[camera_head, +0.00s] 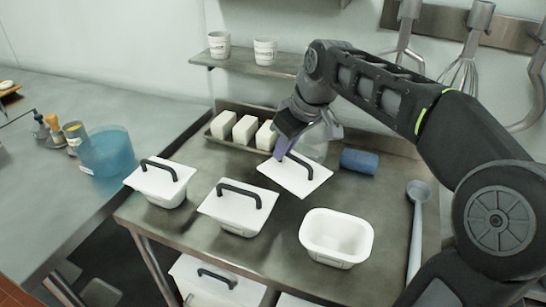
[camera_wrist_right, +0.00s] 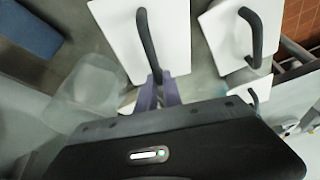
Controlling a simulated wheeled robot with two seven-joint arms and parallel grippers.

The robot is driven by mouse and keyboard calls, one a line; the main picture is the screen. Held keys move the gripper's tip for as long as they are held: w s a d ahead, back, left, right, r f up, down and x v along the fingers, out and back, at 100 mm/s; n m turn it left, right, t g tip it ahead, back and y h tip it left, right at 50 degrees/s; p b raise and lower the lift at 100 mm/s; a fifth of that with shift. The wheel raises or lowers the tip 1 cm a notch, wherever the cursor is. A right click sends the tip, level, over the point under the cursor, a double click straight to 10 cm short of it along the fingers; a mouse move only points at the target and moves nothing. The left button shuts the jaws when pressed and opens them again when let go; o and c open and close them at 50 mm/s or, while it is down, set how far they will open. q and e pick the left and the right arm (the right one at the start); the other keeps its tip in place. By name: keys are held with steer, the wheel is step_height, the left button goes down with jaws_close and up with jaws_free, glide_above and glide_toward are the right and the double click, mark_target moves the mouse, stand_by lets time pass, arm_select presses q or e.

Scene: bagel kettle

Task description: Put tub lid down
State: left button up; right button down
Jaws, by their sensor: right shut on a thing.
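A white tub lid (camera_head: 307,180) with a dark arched handle is near the back middle of the steel table in the head view. My right gripper (camera_head: 281,148) is shut on its handle, near the handle's back end. The lid also shows in the right wrist view (camera_wrist_right: 118,32), with the gripper's purple fingers (camera_wrist_right: 165,88) on the dark handle. I cannot tell whether the lid touches the table. An open white tub (camera_head: 318,249) stands in front of it, to the right. My left gripper is not in view.
Two lidded tubs (camera_head: 163,190) (camera_head: 229,221) stand to the left. A tray with white blocks (camera_head: 246,131), a clear container (camera_head: 314,146) and a blue cylinder (camera_head: 359,162) are at the back. A ladle (camera_head: 417,214) lies at the right. Bare table lies between lid and ladle.

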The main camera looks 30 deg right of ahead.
mark_target(276, 161)
steer(key=w, duration=0.1)
steer(key=w+f+b, duration=0.1)
steer(key=w+f, duration=0.1)
steer(key=shift+w+a+f, duration=0.15)
steer(key=shift+w+a, duration=0.1)
steer(key=shift+a, duration=0.1)
step_height(276, 161, down, 5)
steer(key=b, duration=0.4)
steer(key=c, duration=1.5)
jaws_free()
